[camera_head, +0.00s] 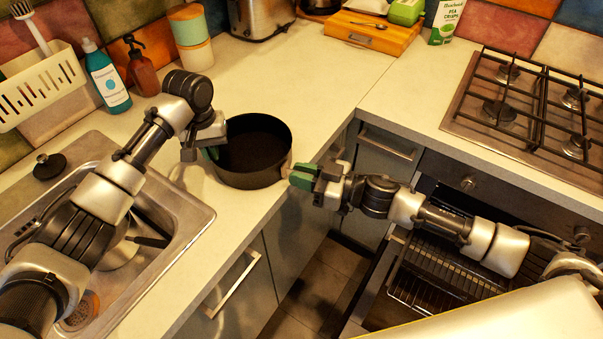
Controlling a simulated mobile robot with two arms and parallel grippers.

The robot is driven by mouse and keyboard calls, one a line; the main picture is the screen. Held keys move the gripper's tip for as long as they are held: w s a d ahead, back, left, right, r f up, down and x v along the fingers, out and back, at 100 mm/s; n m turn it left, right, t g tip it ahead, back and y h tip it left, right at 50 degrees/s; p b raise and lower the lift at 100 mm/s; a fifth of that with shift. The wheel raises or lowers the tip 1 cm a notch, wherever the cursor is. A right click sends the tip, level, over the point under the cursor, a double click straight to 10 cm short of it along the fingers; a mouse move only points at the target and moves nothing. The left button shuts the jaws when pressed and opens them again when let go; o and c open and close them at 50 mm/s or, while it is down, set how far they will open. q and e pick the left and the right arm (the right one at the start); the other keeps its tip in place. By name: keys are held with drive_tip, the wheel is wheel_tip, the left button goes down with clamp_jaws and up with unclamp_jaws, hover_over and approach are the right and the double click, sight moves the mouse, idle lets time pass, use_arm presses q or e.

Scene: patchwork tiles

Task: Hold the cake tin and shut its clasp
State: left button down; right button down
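The cake tin (248,178) is a dark round springform tin with an empty black inside. It stands on the pale counter near the front corner. My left gripper (205,152) is at the tin's left wall, with a green fingertip against or very near the rim; its grip is unclear. My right gripper (298,177) is at the tin's right front side, with green fingertips at or just beside the wall. A small pale part, perhaps the clasp (284,170), shows there. My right fingers hide most of it, so its position is unclear.
A sink (186,232) lies left of the tin, under my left arm. The counter edge drops off close in front of the tin. An open oven (440,275) and a gas hob (535,110) are at right. Counter behind the tin is clear up to the wooden box (372,36).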

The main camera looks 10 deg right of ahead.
idle(0.3)
drive_tip(key=w+n+g, duration=0.1)
drive_tip(key=n+g, duration=0.3)
drive_tip(key=g, duration=0.2)
drive_tip(key=w+n+g, duration=0.1)
drive_tip(key=n+g, duration=0.3)
drive_tip(key=g, duration=0.2)
drive_tip(key=w+n+g, duration=0.1)
drive_tip(key=n+g, duration=0.3)
drive_tip(key=g, duration=0.2)
drive_tip(key=shift+w+d, duration=0.3)
drive_tip(key=shift+d, duration=0.1)
drive_tip(key=shift+g, duration=0.4)
drive_tip(key=shift+d, duration=0.1)
drive_tip(key=c, duration=1.2)
unclamp_jaws()
